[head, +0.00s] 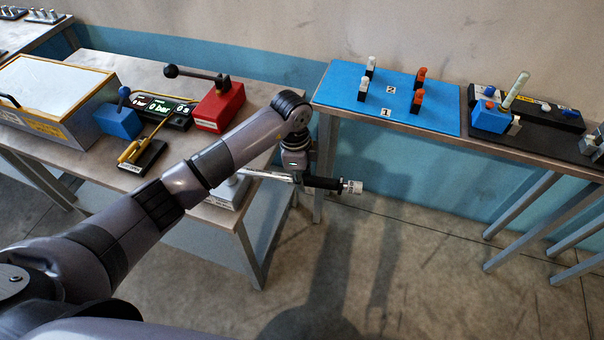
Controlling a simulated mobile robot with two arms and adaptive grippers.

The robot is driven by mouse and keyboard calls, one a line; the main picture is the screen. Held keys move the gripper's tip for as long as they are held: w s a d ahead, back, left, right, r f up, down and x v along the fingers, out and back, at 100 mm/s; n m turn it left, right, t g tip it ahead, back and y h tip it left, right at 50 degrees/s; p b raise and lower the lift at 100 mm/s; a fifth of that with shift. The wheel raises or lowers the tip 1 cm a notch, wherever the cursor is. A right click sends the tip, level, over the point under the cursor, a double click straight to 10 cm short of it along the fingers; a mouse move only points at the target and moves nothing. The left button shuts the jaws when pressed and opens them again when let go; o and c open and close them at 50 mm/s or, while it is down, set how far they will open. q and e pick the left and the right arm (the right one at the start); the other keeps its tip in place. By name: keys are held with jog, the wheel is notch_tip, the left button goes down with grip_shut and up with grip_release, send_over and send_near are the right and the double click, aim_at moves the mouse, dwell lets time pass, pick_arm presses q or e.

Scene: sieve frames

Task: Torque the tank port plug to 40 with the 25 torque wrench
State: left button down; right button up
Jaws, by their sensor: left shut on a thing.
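My left gripper (300,178) hangs past the right edge of the left table, shut on a torque wrench (325,183). The wrench has a black grip, a white labelled end on the right and a silver shaft running left. It lies nearly level; its label is too small to read. Its left end is over or beside a pale block (222,197) at the table's front right corner, partly hidden by my arm. I cannot tell whether they touch. I cannot make out the tank port plug for certain. My right gripper is not in view.
The left table (185,72) holds a glass-topped case (50,85), a blue block with a lever (119,122), a black display unit (165,110) and a red block with a lever (220,106). The right table carries a blue mat (345,85) with white and orange holders, and a dark mat (540,141).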

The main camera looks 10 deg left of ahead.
pick_arm(q)
jog(key=shift+s+r, duration=0.1)
jog(key=shift+s, duration=0.2)
jog(key=shift+s+m, duration=0.2)
jog(key=shift+m, duration=0.2)
jog(key=shift+w, duration=0.2)
jog(key=shift+w+n, duration=0.4)
jog(key=shift+w, duration=0.1)
jog(key=shift+r, duration=0.15)
